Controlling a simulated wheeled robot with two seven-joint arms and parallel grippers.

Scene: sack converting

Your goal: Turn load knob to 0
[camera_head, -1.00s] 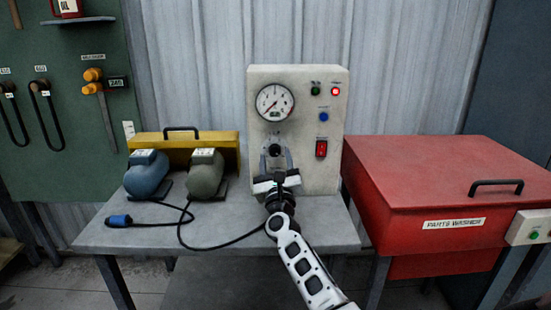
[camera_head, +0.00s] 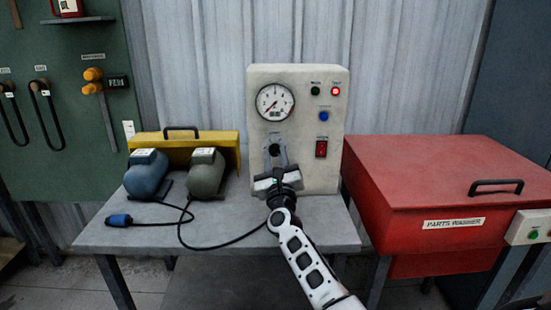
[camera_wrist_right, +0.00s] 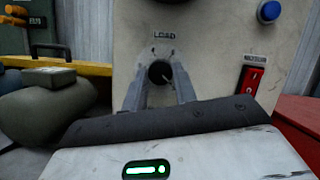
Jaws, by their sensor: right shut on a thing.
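The cream test panel (camera_head: 325,180) stands on the grey bench, with a round dial gauge (camera_head: 275,102) at its upper left. My left gripper is not in view.
A red rocker switch (camera_head: 321,149), a blue button (camera_head: 324,116) and a red lamp (camera_head: 336,91) are on the panel's right side. A blue motor (camera_head: 147,175) and a green motor (camera_head: 206,173) stand left on the bench. A red parts washer (camera_head: 440,190) stands right.

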